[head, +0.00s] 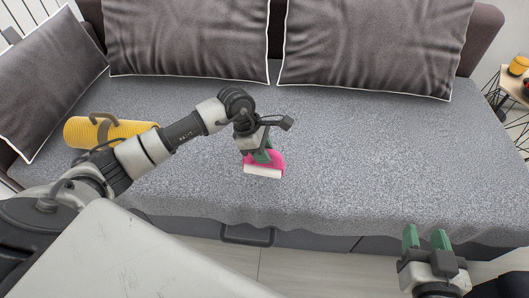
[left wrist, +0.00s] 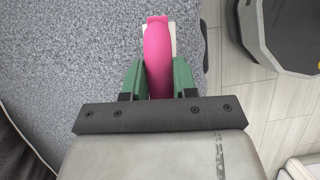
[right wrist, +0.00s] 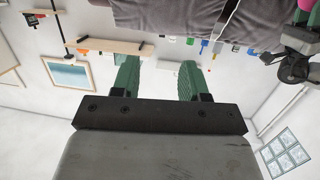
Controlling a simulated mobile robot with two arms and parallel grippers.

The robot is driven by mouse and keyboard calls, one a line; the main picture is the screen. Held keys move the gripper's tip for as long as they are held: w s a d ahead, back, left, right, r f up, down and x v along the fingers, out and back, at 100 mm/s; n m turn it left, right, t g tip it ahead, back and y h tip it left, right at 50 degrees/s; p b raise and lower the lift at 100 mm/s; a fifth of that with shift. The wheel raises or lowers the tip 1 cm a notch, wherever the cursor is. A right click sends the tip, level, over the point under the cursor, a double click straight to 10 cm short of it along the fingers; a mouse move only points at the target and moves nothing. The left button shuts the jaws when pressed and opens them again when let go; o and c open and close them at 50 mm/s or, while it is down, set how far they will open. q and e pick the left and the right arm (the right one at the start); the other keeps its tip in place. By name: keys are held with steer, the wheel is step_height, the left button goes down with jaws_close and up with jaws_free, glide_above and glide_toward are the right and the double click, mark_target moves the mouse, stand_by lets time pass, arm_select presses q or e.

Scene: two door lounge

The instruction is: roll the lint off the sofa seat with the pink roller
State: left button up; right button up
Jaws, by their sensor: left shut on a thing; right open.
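The sofa seat (head: 370,150) is a wide grey speckled cushion; no separate lint can be told from its speckled fabric. My left gripper (head: 264,152) is shut on the pink roller (head: 277,160), over the middle of the seat near its front edge. The roller's white roll faces the front; I cannot tell whether it touches the fabric. In the left wrist view the pink roller (left wrist: 158,58) sits between the green fingers, with the white roll partly hidden beneath it. My right gripper (head: 427,240) is open and empty, in front of the sofa at the lower right.
A yellow cylindrical bolster (head: 100,132) lies on the seat's left part, partly behind my left arm. Grey cushions (head: 185,38) line the back and left. A small side table (head: 515,88) with a yellow object stands at the far right. The seat's right half is clear.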

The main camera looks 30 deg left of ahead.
arm_select(q)
step_height(320, 180, up, 2)
steer(key=shift+p, duration=0.5)
steer(key=shift+r+p, duration=0.4)
steer(key=shift+r, duration=0.4)
arm_select(e)
steer(key=s+d+f+g+h, duration=0.1)
steer(key=s+d+f+g, duration=0.2)
steer(key=s+f+g, duration=0.1)
steer(key=shift+s+f+g+h, duration=0.4)
steer(key=shift+f+g, duration=0.25)
steer(key=shift+g, duration=0.15)
